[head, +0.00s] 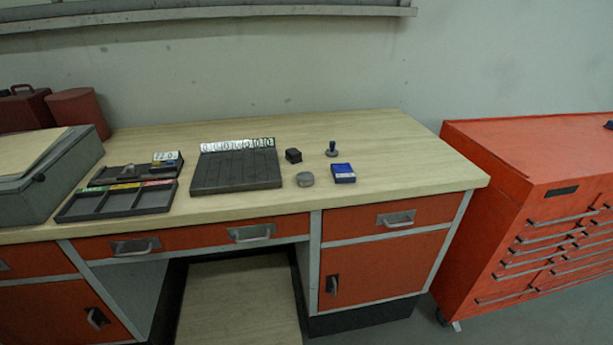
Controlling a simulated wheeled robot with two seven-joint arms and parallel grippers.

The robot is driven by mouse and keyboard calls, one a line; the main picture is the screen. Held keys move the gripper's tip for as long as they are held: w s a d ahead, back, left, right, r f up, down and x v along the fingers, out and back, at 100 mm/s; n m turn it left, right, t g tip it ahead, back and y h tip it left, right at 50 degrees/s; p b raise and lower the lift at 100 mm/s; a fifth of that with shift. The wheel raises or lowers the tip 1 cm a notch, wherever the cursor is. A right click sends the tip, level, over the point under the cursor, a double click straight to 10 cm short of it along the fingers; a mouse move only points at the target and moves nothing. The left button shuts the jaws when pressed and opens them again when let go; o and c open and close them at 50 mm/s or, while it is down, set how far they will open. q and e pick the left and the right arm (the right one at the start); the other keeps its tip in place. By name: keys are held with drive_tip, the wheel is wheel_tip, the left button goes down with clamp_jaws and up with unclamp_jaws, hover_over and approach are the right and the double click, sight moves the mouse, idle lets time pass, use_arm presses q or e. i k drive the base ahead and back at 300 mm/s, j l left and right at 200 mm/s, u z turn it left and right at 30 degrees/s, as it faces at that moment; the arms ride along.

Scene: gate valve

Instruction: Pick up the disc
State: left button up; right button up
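A small round grey piece, which looks like the disc (305,179), lies on the wooden workbench (400,160) near its front edge. It is right of the dark slotted rack and left of a blue box. Nothing touches it. Neither of my grippers shows in the head view.
Around the grey piece are the dark slotted rack (236,170), a small black block (293,155), a stamp-like knobbed piece (332,149) and the blue box (343,173). Compartment trays (118,201) lie to the left. A red tool cabinet (540,200) stands right. The bench's right end is clear.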

sight(305, 179)
drive_tip(key=i+l+u, duration=0.15)
drive_tip(key=l, duration=0.25)
drive_tip(key=i+l+u, duration=0.1)
drive_tip(key=l, duration=0.3)
drive_tip(key=i+l+u, duration=0.15)
drive_tip(key=l, duration=0.25)
drive_tip(key=i+l+u, duration=0.15)
drive_tip(key=l, duration=0.3)
drive_tip(key=i+l+u, duration=0.15)
drive_tip(key=l, duration=0.3)
drive_tip(key=i, duration=0.05)
